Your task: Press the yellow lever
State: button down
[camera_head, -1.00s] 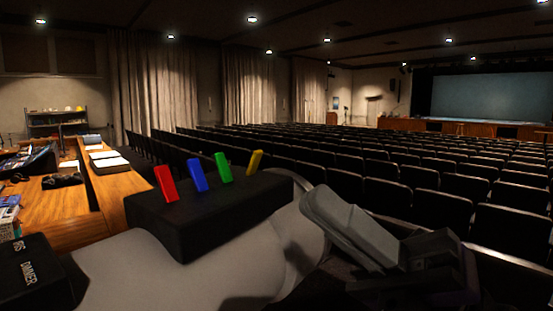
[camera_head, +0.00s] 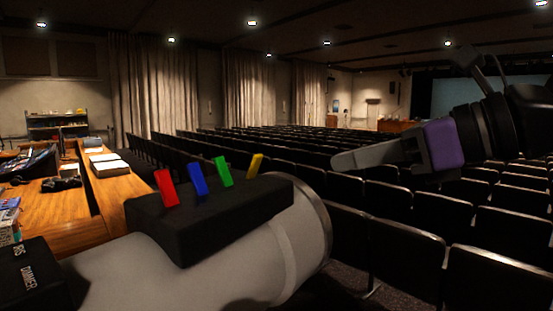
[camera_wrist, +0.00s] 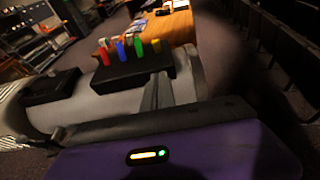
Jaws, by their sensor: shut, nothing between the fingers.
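The yellow lever (camera_head: 255,167) stands tilted at the right end of a black box (camera_head: 225,215), the last in a row after the red lever (camera_head: 166,188), the blue lever (camera_head: 198,179) and the green lever (camera_head: 223,171). In the wrist view the yellow lever (camera_wrist: 156,46) is also at the right end of the row. My gripper (camera_head: 338,160) is shut and empty, in the air to the right of the yellow lever and apart from it. In the wrist view its fingers (camera_wrist: 160,80) point toward the box.
The black box sits on a pale grey rounded body (camera_head: 240,260). A second black box marked DIMMER (camera_head: 32,275) is at the lower left. A wooden desk (camera_head: 120,195) is behind on the left. Rows of dark seats (camera_head: 410,250) fill the right.

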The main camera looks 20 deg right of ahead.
jog(key=shift+w, duration=0.1)
jog(key=p, duration=0.5)
send_near(261, 156)
jog(key=w+a+f, duration=0.2)
jog(key=w+f, duration=0.2)
jog(key=shift+w+a+r+p, duration=0.3)
jog(key=shift+w+a+p, duration=0.2)
jog(key=shift+w, duration=0.25)
jog(key=shift+w+a+r+b, duration=0.15)
jog(key=shift+w+r+b, duration=0.15)
jog(key=shift+b, duration=0.9)
jog(key=b, duration=0.1)
jog(key=w+b, duration=0.1)
jog(key=shift+a+r+b, duration=0.25)
jog(key=shift+b, duration=0.05)
jog(key=shift+w+a+r+b, duration=0.4)
jog(key=shift+w+r+b, duration=0.2)
jog(key=shift+b, duration=0.2)
jog(key=shift+r, duration=0.3)
